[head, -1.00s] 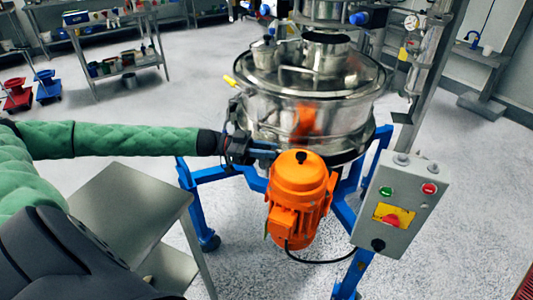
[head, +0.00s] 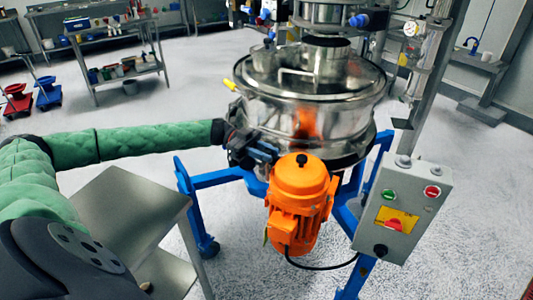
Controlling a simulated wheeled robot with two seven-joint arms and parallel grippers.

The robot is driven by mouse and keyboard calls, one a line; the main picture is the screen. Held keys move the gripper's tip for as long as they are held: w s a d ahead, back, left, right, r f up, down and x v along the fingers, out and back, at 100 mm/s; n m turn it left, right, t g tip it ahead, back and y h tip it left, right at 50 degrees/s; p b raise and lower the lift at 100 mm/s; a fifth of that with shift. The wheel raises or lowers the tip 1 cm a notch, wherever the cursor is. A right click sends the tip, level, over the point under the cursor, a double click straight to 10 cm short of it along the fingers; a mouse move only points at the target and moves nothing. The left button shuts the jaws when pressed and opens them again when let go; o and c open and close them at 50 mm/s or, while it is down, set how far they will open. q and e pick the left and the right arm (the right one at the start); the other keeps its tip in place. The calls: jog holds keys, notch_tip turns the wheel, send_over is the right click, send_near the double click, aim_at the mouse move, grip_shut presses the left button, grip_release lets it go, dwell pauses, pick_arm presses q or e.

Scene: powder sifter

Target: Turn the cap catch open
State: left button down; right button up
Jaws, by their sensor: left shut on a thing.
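The powder sifter (head: 300,115) is a round steel drum with a shiny lid (head: 310,82) on top and a yellow-tipped handle (head: 230,84) at its left rim. My left gripper (head: 264,152) is at the drum's lower left side, just above and left of the orange motor (head: 298,195). Its blue fingers are shut on a small part there, which I take to be the cap catch. The fingers hide that part, so its angle cannot be seen. My right gripper is not in view.
Blue frame legs (head: 192,200) stand under the sifter. A grey control box (head: 402,210) with green and red buttons is at the right. A steel table (head: 120,205) stands at the lower left. Shelving (head: 115,60) is at the back left, with open floor between.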

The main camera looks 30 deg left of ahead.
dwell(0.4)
pick_arm(q)
jog(key=c, duration=1.3)
grip_release()
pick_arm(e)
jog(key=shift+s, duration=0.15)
pick_arm(q)
jog(key=shift+o, duration=0.2)
jog(key=a+b, duration=0.2)
jog(key=a, duration=0.5)
jog(key=shift+a, duration=0.4)
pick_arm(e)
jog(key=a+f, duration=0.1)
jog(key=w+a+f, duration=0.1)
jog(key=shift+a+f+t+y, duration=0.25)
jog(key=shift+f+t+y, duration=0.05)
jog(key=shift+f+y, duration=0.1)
pick_arm(q)
jog(key=shift+w, duration=0.1)
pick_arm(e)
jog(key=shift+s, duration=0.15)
